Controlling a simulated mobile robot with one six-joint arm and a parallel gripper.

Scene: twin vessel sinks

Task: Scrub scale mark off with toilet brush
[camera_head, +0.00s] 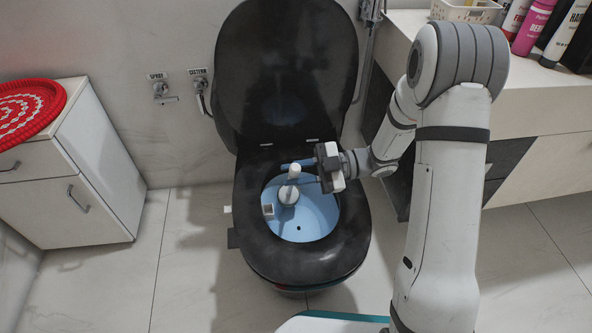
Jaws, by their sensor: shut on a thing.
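My gripper (326,169) is over the right side of the open toilet (352,245), at the black seat's inner edge. It is shut on the toilet brush, though the grip point is partly hidden by the gripper's body. The brush (288,195) is white, with its round head down inside the blue bowl (315,215) and a pale upper end standing above it. I cannot tell which is the scale mark.
The black lid (285,70) stands raised against the wall. A white cabinet (85,175) with a red woven mat (28,108) is at left. A counter (535,95) with bottles and a basket is at right. The tiled floor between cabinet and toilet is clear.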

